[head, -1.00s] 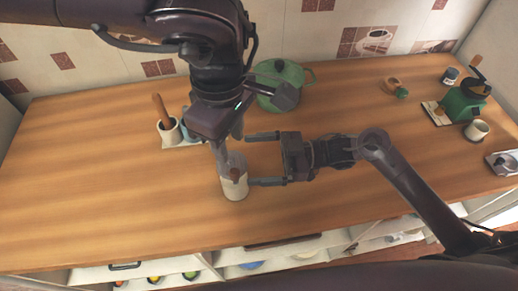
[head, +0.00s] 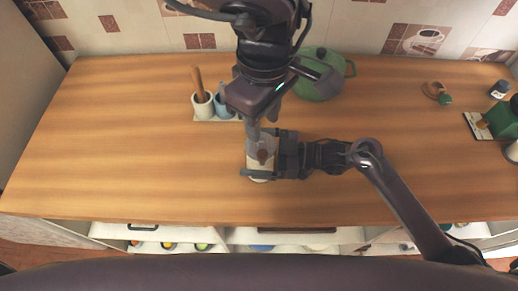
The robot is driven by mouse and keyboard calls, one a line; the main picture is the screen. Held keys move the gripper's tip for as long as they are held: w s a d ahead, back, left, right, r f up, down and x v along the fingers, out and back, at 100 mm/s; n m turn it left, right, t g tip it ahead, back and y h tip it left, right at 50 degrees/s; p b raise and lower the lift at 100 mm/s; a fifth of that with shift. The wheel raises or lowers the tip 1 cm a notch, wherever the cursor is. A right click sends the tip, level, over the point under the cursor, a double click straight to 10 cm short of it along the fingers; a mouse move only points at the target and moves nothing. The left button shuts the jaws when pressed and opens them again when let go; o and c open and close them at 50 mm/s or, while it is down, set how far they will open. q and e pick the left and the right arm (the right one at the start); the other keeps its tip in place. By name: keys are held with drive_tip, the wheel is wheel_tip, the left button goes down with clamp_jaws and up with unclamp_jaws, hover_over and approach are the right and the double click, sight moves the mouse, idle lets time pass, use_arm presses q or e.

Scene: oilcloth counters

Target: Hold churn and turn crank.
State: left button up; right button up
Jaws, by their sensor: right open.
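The churn (head: 259,174) is a small pale jar with a clearer upper part and a brown knob, upright on the wooden counter. My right gripper (head: 255,153) comes in from the right with its fingers apart, one on the near side of the churn and one on the far side. I cannot tell whether they touch it. My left gripper (head: 262,125) points down from above, over the top of the churn. Its tips and the crank overlap, so its grip is unclear. The crank is mostly hidden.
Behind on the left, a holder with pale and blue cups (head: 203,106) has a wooden handle sticking up. A green lidded pot (head: 318,88) stands behind on the right. A green grinder (head: 504,120) is at the far right. The counter's left part (head: 110,140) is clear.

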sight(262, 152)
drive_tip(key=shift+c, duration=0.3)
use_arm(q)
drive_tip(key=shift+o, duration=0.4)
use_arm(e)
drive_tip(key=c, duration=1.5)
use_arm(q)
drive_tip(key=n, duration=1.3)
drive_tip(key=shift+f+n, duration=0.3)
drive_tip(key=shift+f, duration=0.05)
drive_tip(key=n, duration=0.5)
drive_tip(key=shift+f+n, duration=0.2)
drive_tip(key=shift+n, duration=0.2)
drive_tip(key=shift+f, duration=4.85)
drive_tip(key=shift+c, duration=0.4)
